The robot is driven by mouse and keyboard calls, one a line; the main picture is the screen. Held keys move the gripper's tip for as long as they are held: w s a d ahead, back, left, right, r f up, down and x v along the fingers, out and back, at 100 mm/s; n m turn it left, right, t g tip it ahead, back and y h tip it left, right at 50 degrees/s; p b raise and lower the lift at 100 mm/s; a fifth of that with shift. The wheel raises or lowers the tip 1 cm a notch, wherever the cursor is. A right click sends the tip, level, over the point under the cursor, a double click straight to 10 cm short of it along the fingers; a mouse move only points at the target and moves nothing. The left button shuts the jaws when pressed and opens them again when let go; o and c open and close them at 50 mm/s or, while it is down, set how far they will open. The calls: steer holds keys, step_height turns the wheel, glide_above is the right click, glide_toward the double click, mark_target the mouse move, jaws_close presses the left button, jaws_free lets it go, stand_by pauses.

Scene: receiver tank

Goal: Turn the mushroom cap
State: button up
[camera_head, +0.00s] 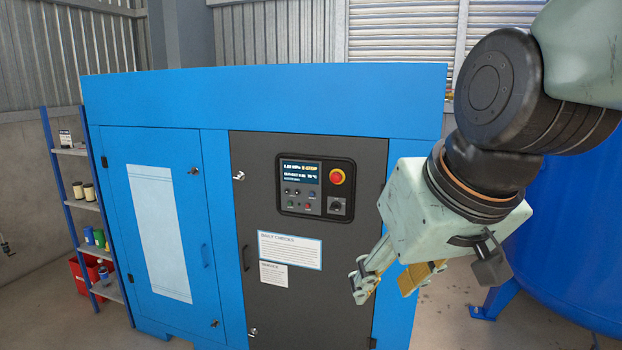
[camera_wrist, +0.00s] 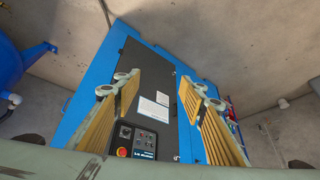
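In the wrist view the mushroom cap (camera_wrist: 122,152) is a small red-orange spot near the bottom, upside down on the panel. My gripper (camera_head: 381,291) hangs to the right of and below the panel in the head view, nearer the camera and apart from the cap. Its two fingers with ribbed yellow pads stand wide apart in the wrist view (camera_wrist: 155,95), with nothing between them touching the pads.
The blue cabinet (camera_head: 270,95) fills the middle. A black rotary switch (camera_head: 337,207) sits just below the cap. A large blue tank (camera_head: 570,240) stands at the right behind my arm. A shelf (camera_head: 85,205) with small containers stands at the left.

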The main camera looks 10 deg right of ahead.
steer(key=w+a+r+t+h+p, duration=0.15)
steer(key=w+t+p, duration=0.25)
steer(key=w, duration=1.8)
steer(key=w+a+r+t+h+p, duration=0.1)
steer(key=w+a+t+p, duration=0.15)
steer(key=w, duration=1.95)
steer(key=n+t+h+p, duration=0.2)
steer(key=t+h+p, duration=0.2)
steer(key=h+p, duration=0.15)
glide_toward(335, 179)
steer(key=shift+h, duration=0.3)
steer(key=shift+v, duration=2.05)
steer(key=shift+w+a+r, duration=0.1)
steer(key=shift+a, duration=0.05)
steer(key=shift+w, duration=0.1)
steer(key=shift+f+p+x, duration=0.2)
steer(key=shift+p+x, duration=0.5)
steer(key=shift+x, duration=6.1)
